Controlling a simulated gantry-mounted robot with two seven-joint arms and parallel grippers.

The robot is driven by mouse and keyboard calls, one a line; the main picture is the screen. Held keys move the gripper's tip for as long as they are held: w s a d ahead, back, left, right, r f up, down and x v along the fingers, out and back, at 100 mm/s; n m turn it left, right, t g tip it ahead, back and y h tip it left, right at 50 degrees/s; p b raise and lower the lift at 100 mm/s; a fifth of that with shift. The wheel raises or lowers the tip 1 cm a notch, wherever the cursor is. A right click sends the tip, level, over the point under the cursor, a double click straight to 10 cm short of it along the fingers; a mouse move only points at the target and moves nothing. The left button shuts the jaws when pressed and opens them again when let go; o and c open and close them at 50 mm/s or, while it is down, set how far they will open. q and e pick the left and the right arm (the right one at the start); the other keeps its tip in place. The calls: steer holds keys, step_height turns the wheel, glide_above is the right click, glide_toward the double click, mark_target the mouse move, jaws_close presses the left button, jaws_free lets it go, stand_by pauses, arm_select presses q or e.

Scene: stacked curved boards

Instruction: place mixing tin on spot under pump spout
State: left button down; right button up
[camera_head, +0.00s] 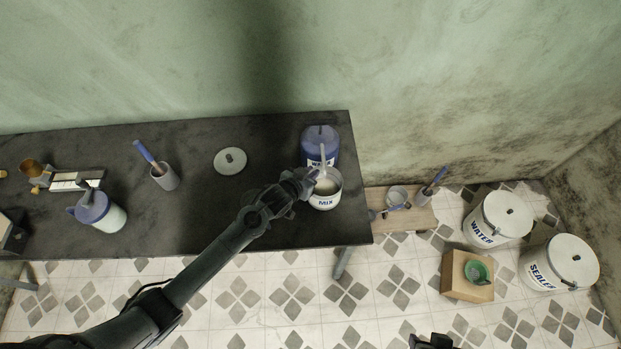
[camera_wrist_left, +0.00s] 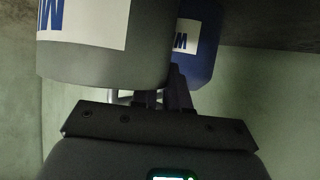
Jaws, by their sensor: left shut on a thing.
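The mixing tin (camera_head: 325,201), pale grey with a white "MIX" label, is near the right end of the dark table. My left gripper (camera_head: 311,181) is shut on the tin's left side. The blue pump container (camera_head: 320,138) stands right behind the tin, and its pale spout (camera_head: 323,157) reaches forward over the tin's mouth. In the left wrist view the tin (camera_wrist_left: 105,65) fills the upper left, with the blue container (camera_wrist_left: 208,45) close behind. The spot under the tin is hidden. My right gripper (camera_head: 430,342) shows only as a dark tip at the bottom edge.
On the dark table (camera_head: 240,205) are a round lid (camera_head: 230,160), a cup with a blue-handled tool (camera_head: 164,176) and a blue-topped jug (camera_head: 98,211). Right of the table are a low wooden shelf (camera_head: 415,219), a box (camera_head: 455,285) and white WATER (camera_head: 497,222) and SEALER (camera_head: 557,264) buckets.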

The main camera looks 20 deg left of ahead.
mark_target(324, 188)
arm_select(q)
steer(key=shift+w+f, duration=0.15)
steer(key=shift+f, duration=1.45)
steer(key=shift+f, duration=0.2)
steer(key=c, duration=1.1)
jaws_free()
